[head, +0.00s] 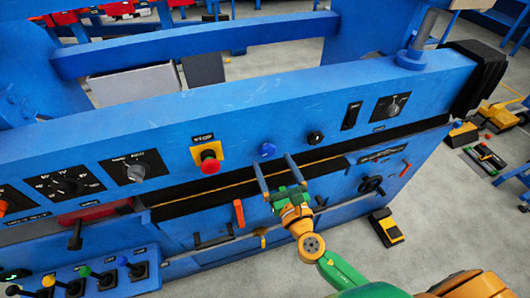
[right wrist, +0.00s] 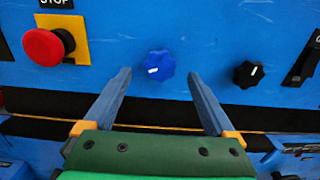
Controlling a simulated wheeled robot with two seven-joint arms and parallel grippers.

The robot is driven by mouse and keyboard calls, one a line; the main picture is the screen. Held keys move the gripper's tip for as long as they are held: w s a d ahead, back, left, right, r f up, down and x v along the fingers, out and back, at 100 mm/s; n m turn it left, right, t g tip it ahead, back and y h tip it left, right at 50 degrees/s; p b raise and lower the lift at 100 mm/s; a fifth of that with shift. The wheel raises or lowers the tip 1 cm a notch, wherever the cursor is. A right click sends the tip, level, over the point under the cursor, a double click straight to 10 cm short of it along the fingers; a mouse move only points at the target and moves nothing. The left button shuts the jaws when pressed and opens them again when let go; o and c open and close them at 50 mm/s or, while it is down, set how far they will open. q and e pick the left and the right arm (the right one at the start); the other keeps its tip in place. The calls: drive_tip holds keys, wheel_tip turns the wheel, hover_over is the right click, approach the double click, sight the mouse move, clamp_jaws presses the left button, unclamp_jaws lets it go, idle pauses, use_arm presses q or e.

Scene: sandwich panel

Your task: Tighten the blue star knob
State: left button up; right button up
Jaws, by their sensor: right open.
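The blue star knob (head: 267,150) is on the upper blue panel, between the red stop button and a small black knob. In the right wrist view the star knob (right wrist: 159,66) shows a white mark on its left side. My right gripper (head: 273,160) is open, its two fingers pointing at the panel. In the right wrist view the fingertips (right wrist: 158,75) are spread to either side of the knob, a little below it, with clear gaps on both sides. Whether they reach the knob's depth is hard to tell. My left gripper is not in view.
A red stop button (right wrist: 43,45) on a yellow plate is left of the knob. A black knob (right wrist: 248,74) with a white mark is to the right. A dark slot (head: 240,192) with a yellow line runs below. Coloured levers (head: 92,275) stand at lower left.

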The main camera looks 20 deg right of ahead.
sight(268, 153)
drive_tip(key=w, duration=0.3)
drive_tip(key=shift+d, duration=0.15)
drive_tip(key=shift+w+a+f, duration=0.1)
drive_tip(key=shift+w+a, duration=0.15)
drive_tip(key=shift+w, duration=0.2)
drive_tip(key=shift+s, duration=0.1)
drive_tip(key=shift+c, duration=0.8)
drive_tip(key=c, duration=1.2)
